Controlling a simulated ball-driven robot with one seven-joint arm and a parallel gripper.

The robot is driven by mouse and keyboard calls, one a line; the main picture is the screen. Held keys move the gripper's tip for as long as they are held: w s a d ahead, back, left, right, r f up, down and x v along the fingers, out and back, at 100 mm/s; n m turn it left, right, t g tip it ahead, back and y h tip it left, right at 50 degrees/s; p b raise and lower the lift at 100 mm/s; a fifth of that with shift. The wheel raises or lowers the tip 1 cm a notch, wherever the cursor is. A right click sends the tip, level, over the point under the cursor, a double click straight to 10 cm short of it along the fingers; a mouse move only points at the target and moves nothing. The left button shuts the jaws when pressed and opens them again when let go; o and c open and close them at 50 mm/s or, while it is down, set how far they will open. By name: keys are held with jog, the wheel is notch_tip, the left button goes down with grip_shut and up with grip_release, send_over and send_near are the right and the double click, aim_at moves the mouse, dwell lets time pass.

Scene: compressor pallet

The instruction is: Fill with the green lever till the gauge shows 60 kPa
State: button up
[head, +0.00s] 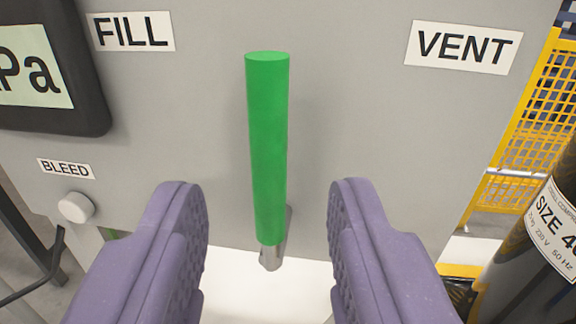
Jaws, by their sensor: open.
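The green lever (268,150) stands almost upright in front of a grey panel, between a FILL label (132,32) on the left and a VENT label (463,47) on the right. Its metal stem shows at the bottom. My gripper (268,205) is open, with one purple finger on each side of the lever's lower part and a clear gap to each. The gauge (45,65) is cut off at the left edge; only "Pa" shows on its display and the number is out of view.
A white BLEED knob (76,207) sits at the lower left under its label (66,168). A dark cylinder (535,245) marked SIZE stands at the right edge. A yellow mesh fence (530,125) is behind it. The panel around the lever is clear.

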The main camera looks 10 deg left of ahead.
aim_at(268, 146)
jog(key=b+x, duration=0.2)
jog(key=x, duration=0.4)
jog(key=shift+w+r, duration=0.1)
jog(key=shift+w, duration=0.1)
jog(key=shift+w+a+r, duration=0.1)
jog(key=shift+w, duration=0.4)
grip_shut()
